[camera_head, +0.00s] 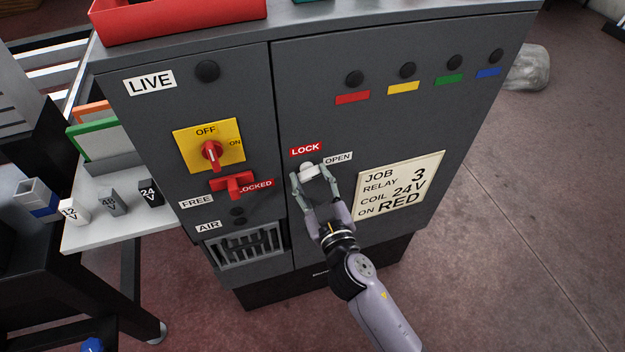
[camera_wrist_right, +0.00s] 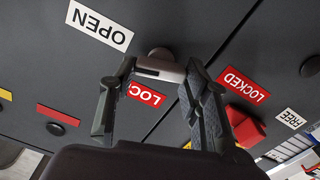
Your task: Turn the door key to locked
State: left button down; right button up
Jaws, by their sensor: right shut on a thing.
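The door key (camera_head: 308,169) is a small pale metal piece on the front of the dark grey cabinet door (camera_head: 390,130). A red LOCK label (camera_head: 305,149) is just above it and a white OPEN label (camera_head: 338,158) is to its right. My right gripper (camera_head: 314,180) is shut on the key. In the right wrist view the key (camera_wrist_right: 159,69) lies between the two fingers (camera_wrist_right: 158,82), with OPEN to the upper left and the red label partly hidden by a finger. I cannot tell its exact turn angle. My left gripper is out of view.
Left of the door are a red rotary switch (camera_head: 212,152) on a yellow plate and a red handle (camera_head: 233,184) beside a LOCKED label. A job card (camera_head: 400,185) is at the right. A side shelf (camera_head: 95,235) holds several small marked blocks.

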jog(key=n, duration=0.3)
jog(key=shift+n, duration=0.4)
jog(key=n, duration=0.3)
jog(key=shift+a+n, duration=0.1)
jog(key=shift+n, duration=0.2)
jog(key=n, duration=0.3)
jog(key=shift+f+n, duration=0.1)
jog(key=shift+n, duration=1.9)
jog(key=o, duration=1.2)
jog(key=shift+c, duration=0.2)
jog(key=shift+s+f, duration=0.1)
jog(key=v, duration=1.2)
